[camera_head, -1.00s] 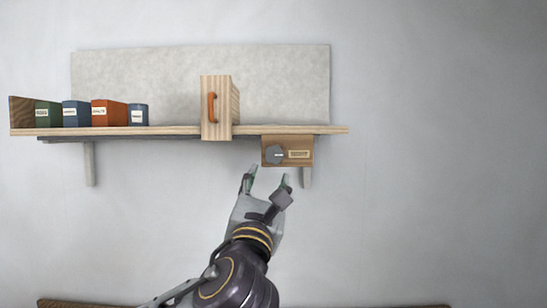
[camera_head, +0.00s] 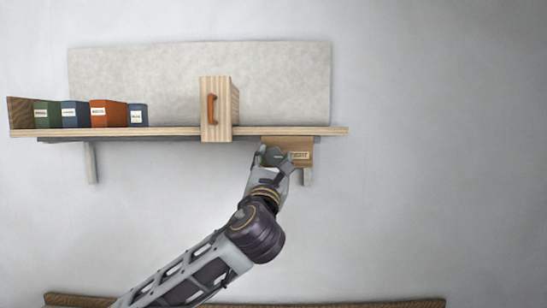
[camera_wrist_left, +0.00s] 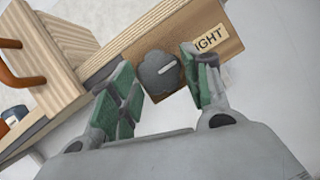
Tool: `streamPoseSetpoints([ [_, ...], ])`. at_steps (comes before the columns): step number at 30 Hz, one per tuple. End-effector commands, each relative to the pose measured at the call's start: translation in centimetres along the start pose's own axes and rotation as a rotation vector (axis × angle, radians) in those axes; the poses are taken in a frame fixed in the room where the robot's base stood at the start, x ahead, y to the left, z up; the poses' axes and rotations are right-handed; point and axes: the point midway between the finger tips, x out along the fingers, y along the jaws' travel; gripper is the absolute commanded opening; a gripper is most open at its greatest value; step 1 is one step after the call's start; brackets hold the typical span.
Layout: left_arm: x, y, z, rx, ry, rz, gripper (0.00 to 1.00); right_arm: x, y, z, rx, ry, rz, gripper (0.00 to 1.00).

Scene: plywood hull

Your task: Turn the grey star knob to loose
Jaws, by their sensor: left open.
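The grey star knob (camera_wrist_left: 158,74) sits on the front of a small wooden box (camera_head: 306,144) under the right end of the shelf. A white line marks the knob's face, and a label on the box (camera_wrist_left: 209,40) reads in part "IGHT". My left gripper (camera_wrist_left: 160,92) is open, with a green-padded finger on each side of the knob in the left wrist view. I cannot tell whether the pads touch it. In the head view the left gripper (camera_head: 272,157) covers most of the knob. My right gripper is not in view.
A wooden shelf (camera_head: 170,131) runs above the gripper. On it are a wooden block with an orange handle (camera_head: 217,105) and several labelled boxes (camera_head: 107,114) at the left. A bracket (camera_head: 308,177) is right of the gripper. The wall below is clear.

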Motion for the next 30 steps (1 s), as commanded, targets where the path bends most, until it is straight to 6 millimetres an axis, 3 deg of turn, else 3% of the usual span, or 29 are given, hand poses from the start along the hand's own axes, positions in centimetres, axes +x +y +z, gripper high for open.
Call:
streamPoseSetpoints([
  [15,1.01,-0.01,0.01,-0.001,0.0,0.0,0.48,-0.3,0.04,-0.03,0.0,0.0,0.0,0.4],
  [22,1.0,-0.01,-0.01,-0.001,0.0,0.0,0.2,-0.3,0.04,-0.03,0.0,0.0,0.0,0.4],
  [30,0.98,-0.07,-0.06,-0.019,0.001,0.006,0.2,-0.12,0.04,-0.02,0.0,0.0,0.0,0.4],
])
